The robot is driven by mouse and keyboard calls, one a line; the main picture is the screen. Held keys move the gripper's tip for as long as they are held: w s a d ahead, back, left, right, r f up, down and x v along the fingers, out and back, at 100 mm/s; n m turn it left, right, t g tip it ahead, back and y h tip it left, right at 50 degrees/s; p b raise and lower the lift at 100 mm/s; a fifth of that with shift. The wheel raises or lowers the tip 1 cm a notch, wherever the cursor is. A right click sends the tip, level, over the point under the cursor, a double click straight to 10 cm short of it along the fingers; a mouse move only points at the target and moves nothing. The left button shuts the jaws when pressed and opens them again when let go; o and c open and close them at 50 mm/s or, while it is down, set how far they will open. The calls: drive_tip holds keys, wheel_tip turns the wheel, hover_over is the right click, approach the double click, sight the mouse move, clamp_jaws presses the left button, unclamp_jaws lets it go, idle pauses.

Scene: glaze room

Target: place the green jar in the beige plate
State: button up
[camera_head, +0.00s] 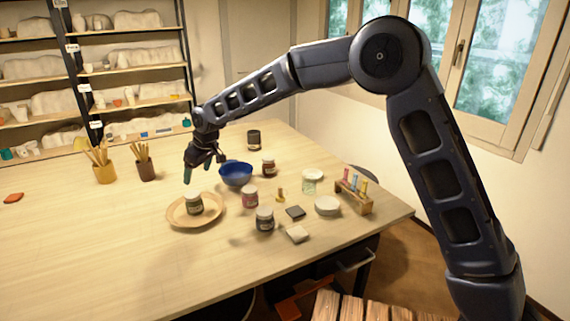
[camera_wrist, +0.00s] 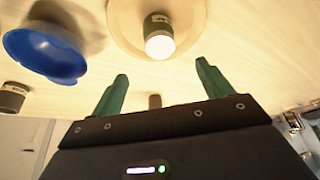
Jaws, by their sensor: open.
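In the wrist view the jar (camera_wrist: 158,38) shows in the plate (camera_wrist: 124,22) at the top middle, beyond the fingertips. My gripper (camera_head: 197,170) is above the plate, pointing down, apart from the jar. In the wrist view my gripper (camera_wrist: 160,80) has its two green fingers spread with nothing between them.
A blue bowl (camera_head: 236,174) stands just right of my gripper. Several other jars, a test-tube rack (camera_head: 354,194) and a white round dish (camera_head: 327,206) are further right. Brush cups (camera_head: 104,172) stand at the left. The front left of the table is clear.

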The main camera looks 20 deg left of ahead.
drive_tip(key=shift+w, duration=0.1)
drive_tip(key=w+d+r+m+t, duration=0.1)
drive_tip(key=w+d+r+m, duration=0.1)
drive_tip(key=w+d+r, duration=0.6)
drive_tip(key=w+d+r+m+t, duration=0.1)
drive_tip(key=w+d, duration=0.3)
drive_tip(key=d, duration=0.7)
drive_tip(key=w+d+r+m+t+h, duration=0.1)
drive_tip(key=w+d+r+m, duration=0.15)
drive_tip(key=d, duration=0.95)
drive_tip(key=w+d+r+m+h, duration=0.15)
drive_tip(key=d+r, duration=0.25)
drive_tip(key=d, duration=0.7)
drive_tip(key=s+d+m+t, duration=0.1)
drive_tip(key=s+d+m, duration=0.15)
drive_tip(key=d, duration=0.95)
drive_tip(key=s+d+m, duration=0.2)
drive_tip(key=s+d, duration=0.1)
drive_tip(key=d, duration=0.8)
drive_tip(key=s+d+f+m+h, duration=0.1)
drive_tip(key=s+d+f+m, duration=0.1)
drive_tip(key=s+d, duration=0.5)
drive_tip(key=s+d+f+m+h, duration=0.1)
drive_tip(key=s+d+f+m, duration=0.1)
drive_tip(key=s+d, duration=0.5)
drive_tip(key=shift+s+d+f+m, duration=0.15)
drive_tip(key=shift+d+f+m, duration=0.3)
drive_tip(key=shift+m, duration=0.2)
